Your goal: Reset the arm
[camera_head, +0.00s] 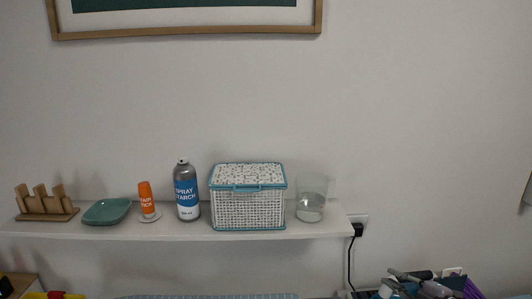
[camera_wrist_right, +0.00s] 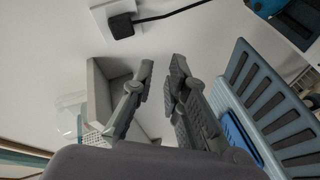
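My right gripper (camera_wrist_right: 162,74) shows in the right wrist view with its two grey fingers apart and nothing between them. In the head view only a small grey part of what looks like it shows at the bottom right, among cluttered items, so its exact place there is hard to tell. My left gripper is in neither view.
A white wall shelf (camera_head: 290,232) holds a wooden rack (camera_head: 45,211), green dish (camera_head: 107,211), orange-capped stick (camera_head: 146,197), spray starch can (camera_head: 186,190), patterned basket (camera_head: 248,208) and clear glass (camera_head: 311,205). A plug (camera_wrist_right: 121,26) sits in the wall socket. A blue slatted thing (camera_wrist_right: 265,100) stands close right of the fingers.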

